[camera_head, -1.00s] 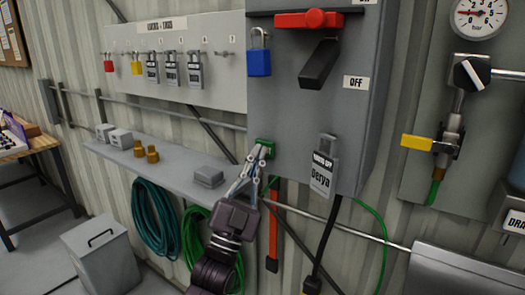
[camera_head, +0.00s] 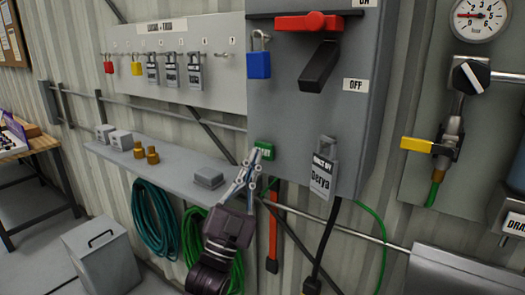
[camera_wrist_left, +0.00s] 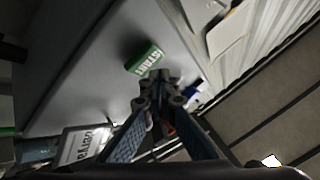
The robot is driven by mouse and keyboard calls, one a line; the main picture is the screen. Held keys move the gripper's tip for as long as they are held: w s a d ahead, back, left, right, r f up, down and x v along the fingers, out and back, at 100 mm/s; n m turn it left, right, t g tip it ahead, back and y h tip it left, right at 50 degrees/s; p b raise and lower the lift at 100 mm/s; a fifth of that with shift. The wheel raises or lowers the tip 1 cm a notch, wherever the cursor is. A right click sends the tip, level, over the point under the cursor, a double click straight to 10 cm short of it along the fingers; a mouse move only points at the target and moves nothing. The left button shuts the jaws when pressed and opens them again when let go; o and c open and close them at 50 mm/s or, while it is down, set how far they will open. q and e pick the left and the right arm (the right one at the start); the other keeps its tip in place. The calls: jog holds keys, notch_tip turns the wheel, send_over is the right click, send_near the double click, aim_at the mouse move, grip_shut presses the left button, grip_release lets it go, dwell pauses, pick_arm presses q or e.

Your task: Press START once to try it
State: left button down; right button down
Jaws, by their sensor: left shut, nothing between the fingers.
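The green START button (camera_head: 264,150) is on the lower left of the grey electrical box (camera_head: 300,125). My left gripper (camera_head: 254,156) is shut and empty. Its fingertips are just at the left of the button in the head view. In the left wrist view the fingertips (camera_wrist_left: 156,80) are just below the button; I cannot tell whether they touch it. My right gripper is not in view.
A black switch handle (camera_head: 319,66), a red bar (camera_head: 305,21) and a blue padlock (camera_head: 259,62) are on the box. A grey shelf (camera_head: 175,172) with small parts is at the left.

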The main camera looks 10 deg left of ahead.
pick_arm(q)
jog(key=shift+s+a+p, duration=0.2)
jog(key=shift+s+a, duration=0.1)
jog(key=shift+s, duration=0.5)
jog(key=shift+s+a+p, duration=0.2)
jog(key=shift+s+a, duration=0.1)
jog(key=shift+s, duration=0.5)
jog(key=shift+s+a+p, duration=0.2)
jog(key=shift+s+a, duration=0.1)
jog(key=shift+s, duration=0.5)
jog(key=shift+f, duration=0.1)
